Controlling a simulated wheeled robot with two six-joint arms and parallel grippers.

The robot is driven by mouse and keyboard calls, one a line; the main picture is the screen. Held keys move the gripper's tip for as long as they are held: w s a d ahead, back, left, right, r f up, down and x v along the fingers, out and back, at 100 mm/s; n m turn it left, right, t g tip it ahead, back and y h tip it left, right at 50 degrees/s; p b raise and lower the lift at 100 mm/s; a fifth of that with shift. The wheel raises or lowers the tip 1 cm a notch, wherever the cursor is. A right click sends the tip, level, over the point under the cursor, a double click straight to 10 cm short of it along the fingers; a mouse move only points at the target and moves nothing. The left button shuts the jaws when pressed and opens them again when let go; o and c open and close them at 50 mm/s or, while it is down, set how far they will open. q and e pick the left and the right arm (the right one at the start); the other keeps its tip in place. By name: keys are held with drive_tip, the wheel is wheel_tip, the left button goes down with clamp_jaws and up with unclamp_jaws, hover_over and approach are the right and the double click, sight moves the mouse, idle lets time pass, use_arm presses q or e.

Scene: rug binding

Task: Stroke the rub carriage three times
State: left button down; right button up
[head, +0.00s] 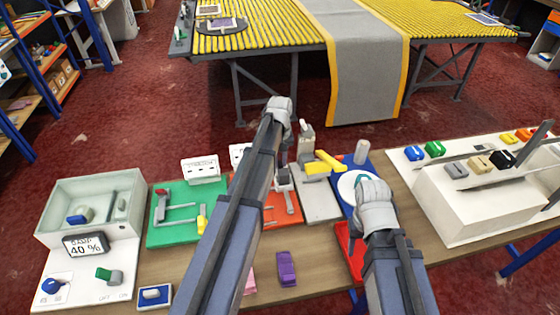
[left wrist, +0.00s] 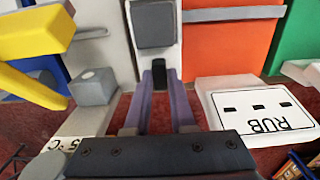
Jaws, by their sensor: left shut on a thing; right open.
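The rub carriage (head: 284,179) is a grey block on the orange board (head: 268,214), near the board's right side. In the left wrist view the grey block (left wrist: 155,24) has a small dark knob (left wrist: 159,74) between the fingers. My left gripper (head: 284,160) reaches down over it, shut on this knob. The purple-grey fingers (left wrist: 160,100) stand on either side of it. My right gripper (head: 375,200) is open above a white disc (head: 347,187).
A yellow lever (head: 329,161) stands on a grey plate (head: 320,208) right of the carriage. A green board (head: 180,232) lies left. A purple block (head: 286,268) and red piece (head: 347,250) are in front. A white rack (head: 480,215) stands at right.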

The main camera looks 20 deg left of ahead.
idle(0.6)
use_arm(q)
drive_tip(key=s+a, duration=0.2)
drive_tip(key=a, duration=0.1)
drive_tip(key=s+a, duration=0.2)
drive_tip(key=a, duration=0.2)
drive_tip(key=s+a, duration=0.3)
drive_tip(key=a, duration=0.1)
drive_tip(key=shift+a, duration=0.2)
use_arm(e)
drive_tip(key=shift+d, duration=0.1)
use_arm(q)
drive_tip(key=c, duration=0.8)
unclamp_jaws()
drive_tip(key=shift+a, duration=0.1)
drive_tip(key=shift+o, duration=0.2)
drive_tip(key=shift+r+p, duration=0.7)
drive_tip(key=shift+p, duration=0.05)
wheel_tip(320, 180, up, 6)
drive_tip(key=p, duration=0.6)
drive_tip(key=shift+r, duration=0.25)
use_arm(e)
wheel_tip(320, 180, up, 8)
